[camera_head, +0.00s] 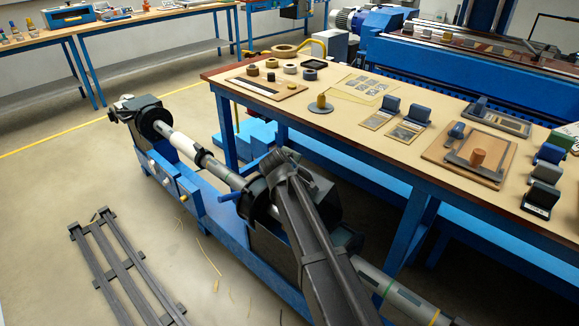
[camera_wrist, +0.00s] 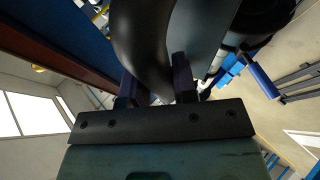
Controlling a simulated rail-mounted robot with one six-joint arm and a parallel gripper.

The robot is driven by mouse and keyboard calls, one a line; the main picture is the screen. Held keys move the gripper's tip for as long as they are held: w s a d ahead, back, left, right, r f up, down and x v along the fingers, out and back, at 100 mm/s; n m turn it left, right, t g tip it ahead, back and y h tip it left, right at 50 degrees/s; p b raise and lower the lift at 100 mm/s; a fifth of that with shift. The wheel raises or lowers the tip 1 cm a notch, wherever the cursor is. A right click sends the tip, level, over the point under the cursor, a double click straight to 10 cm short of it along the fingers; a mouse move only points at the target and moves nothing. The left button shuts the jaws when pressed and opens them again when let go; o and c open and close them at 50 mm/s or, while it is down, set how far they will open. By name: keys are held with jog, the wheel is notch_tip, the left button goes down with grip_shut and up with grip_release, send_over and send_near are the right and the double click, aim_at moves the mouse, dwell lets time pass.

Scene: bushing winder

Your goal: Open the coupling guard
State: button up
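The winder's dark rounded housing (camera_head: 318,198), which looks like the coupling guard, stands around the shaft line in the middle of the head view. My arm lies across its front and hides much of it. In the wrist view a dark curved cover (camera_wrist: 145,40) fills the upper middle. The fingers of my gripper (camera_wrist: 157,88) stand apart, with the cover's narrowing lower edge between or just behind them. I cannot tell if they touch it. In the head view the fingertips are not clearly visible. Whether the guard is open or closed is unclear.
A blue handle (camera_head: 230,197) sticks out left of the housing and shows in the wrist view (camera_wrist: 260,80). A workbench (camera_head: 345,120) with parts stands close behind the winder. A dark rail frame (camera_head: 120,270) lies on the floor at left. Floor between it and the winder is mostly clear.

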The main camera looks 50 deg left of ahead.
jog(key=o, duration=0.4)
jog(key=shift+w, duration=0.1)
jog(key=shift+o, duration=0.2)
jog(key=p+v, duration=0.6)
jog(key=v, duration=0.5)
jog(key=shift+p, duration=0.3)
